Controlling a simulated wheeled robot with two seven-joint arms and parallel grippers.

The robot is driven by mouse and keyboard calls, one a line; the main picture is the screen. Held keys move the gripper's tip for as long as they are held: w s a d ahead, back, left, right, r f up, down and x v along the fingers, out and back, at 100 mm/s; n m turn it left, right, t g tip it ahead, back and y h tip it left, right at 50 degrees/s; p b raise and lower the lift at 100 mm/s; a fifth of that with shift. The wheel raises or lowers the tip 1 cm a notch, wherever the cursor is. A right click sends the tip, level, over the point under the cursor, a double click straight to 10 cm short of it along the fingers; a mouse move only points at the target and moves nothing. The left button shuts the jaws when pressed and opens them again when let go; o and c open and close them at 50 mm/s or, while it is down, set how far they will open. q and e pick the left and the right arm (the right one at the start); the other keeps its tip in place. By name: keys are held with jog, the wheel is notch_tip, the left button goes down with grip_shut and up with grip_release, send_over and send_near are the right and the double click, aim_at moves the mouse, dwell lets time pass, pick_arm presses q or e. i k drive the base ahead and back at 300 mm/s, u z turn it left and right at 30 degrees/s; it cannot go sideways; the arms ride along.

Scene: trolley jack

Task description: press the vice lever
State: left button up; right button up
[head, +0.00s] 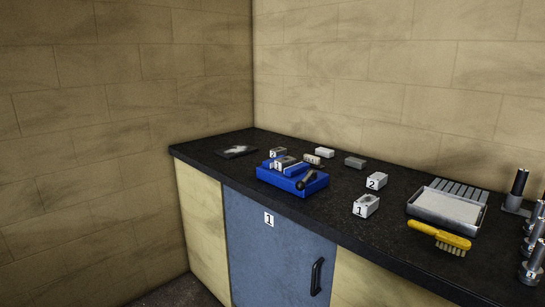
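A blue vice (292,180) stands on the dark worktop, left of the middle of the worktop. Its lever (308,179), dark with a round knob, sits at the vice's right front side and appears tilted up. Neither of my grippers shows in the head view, so nothing is seen touching the vice or the lever.
Blocks marked 2 (376,181) and 1 (366,206) stand right of the vice. Plain blocks (355,162) lie behind. A metal tray (411,205), yellow brush (440,237) and several metal tools (533,262) occupy the right. Walls close the corner behind.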

aim_at(311, 173)
jog(key=u, duration=0.4)
jog(key=i, duration=1)
jog(key=z, duration=0.15)
